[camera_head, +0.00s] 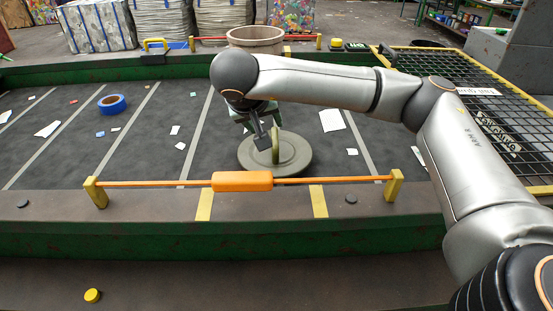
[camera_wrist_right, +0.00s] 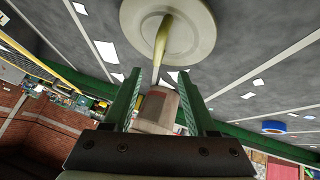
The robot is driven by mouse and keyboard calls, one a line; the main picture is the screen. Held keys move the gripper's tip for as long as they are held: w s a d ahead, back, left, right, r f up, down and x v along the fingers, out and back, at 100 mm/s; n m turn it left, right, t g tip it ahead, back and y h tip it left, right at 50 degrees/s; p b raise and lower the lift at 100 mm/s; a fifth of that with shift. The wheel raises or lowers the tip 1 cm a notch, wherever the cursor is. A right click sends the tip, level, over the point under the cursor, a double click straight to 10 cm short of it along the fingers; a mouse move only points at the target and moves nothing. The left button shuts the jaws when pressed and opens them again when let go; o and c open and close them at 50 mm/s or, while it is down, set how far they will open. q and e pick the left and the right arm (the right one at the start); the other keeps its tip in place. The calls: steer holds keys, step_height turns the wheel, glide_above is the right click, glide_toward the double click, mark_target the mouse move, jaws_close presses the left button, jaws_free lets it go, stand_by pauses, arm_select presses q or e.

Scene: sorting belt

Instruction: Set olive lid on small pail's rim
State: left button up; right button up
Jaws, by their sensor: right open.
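The olive lid (camera_head: 300,158) is a round, flat disc with an upright handle, lying on the dark belt. It also shows at the top of the right wrist view (camera_wrist_right: 200,30). My right gripper (camera_head: 263,134) is open, just above the lid at its handle. In the right wrist view, the handle's end reaches between the two open fingertips of my right gripper (camera_wrist_right: 160,76), and I see no grip on it. The small pail (camera_head: 255,40) is beige and stands upright beyond the belt; it also shows in the right wrist view (camera_wrist_right: 158,108). My left gripper is out of view.
An orange bar (camera_head: 242,181) runs along the belt's near edge between yellow posts. Another bar (camera_head: 208,38) stands at the far edge near the pail. A blue tape ring (camera_head: 112,104) and paper scraps lie on the belt. A black mesh (camera_head: 490,110) is at right.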

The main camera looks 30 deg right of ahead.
mark_target(274, 137)
steer(key=x, duration=0.5)
steer(key=shift+w+d+f, duration=0.2)
steer(key=shift+f, duration=0.1)
steer(key=x, duration=0.5)
steer(key=shift+d+f, duration=0.2)
steer(key=shift+f, duration=0.1)
jaws_close()
